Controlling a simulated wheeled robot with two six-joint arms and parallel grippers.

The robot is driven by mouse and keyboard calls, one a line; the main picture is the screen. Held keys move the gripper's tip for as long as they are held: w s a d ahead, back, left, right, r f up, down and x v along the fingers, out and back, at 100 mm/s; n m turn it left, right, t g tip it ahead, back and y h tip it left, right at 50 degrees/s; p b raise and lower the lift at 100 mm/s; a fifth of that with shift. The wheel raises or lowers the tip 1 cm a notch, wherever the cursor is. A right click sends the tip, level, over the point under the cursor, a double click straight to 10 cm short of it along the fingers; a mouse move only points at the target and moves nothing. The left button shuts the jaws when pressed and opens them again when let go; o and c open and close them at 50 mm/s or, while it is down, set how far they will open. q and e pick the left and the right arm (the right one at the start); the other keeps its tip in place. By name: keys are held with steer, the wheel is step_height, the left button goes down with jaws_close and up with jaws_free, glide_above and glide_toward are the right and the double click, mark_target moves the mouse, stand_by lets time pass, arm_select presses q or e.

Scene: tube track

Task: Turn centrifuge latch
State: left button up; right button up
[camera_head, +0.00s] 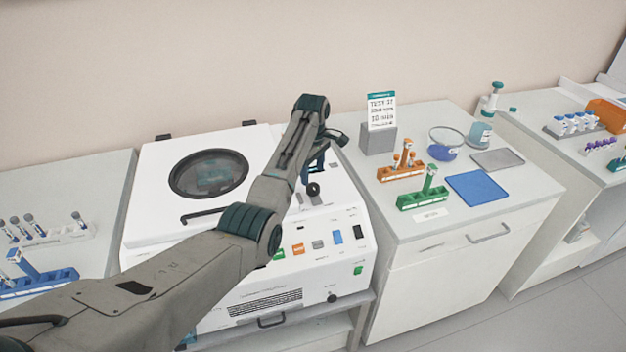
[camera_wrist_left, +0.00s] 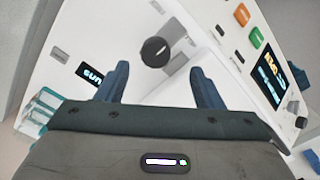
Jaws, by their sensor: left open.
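The white centrifuge (camera_head: 140,232) stands in the middle of the head view, its lid with the round dark window (camera_head: 208,174) lying closed. The latch is a round black knob (camera_head: 313,189) on the right part of its top. In the left wrist view the knob (camera_wrist_left: 155,52) lies just beyond the fingertips, roughly between them. My left gripper (camera_head: 318,166) is above the knob in the head view, partly hidden by my own wrist. Its two blue fingers (camera_wrist_left: 160,78) are apart with nothing between them. My right gripper is in neither view.
The front panel has coloured buttons (camera_head: 298,249). A right-hand counter (camera_head: 440,225) holds an orange tube rack (camera_head: 400,172), a green tube rack (camera_head: 422,199), a blue mat (camera_head: 477,187) and a sign on a grey block (camera_head: 378,139). More tube racks (camera_head: 40,281) stand at the left.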

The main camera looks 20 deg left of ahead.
mark_target(313, 186)
arm_select(q)
steer(key=f, duration=0.2)
steer(key=w+f+p, duration=0.1)
steer(key=f, duration=0.2)
steer(key=shift+w+f, duration=0.1)
steer(key=shift+f, duration=0.3)
steer(key=shift+s+f, duration=0.1)
steer(key=shift+s, duration=0.25)
steer(key=shift+f, duration=0.1)
steer(key=shift+w, duration=0.15)
steer(key=c, duration=1)
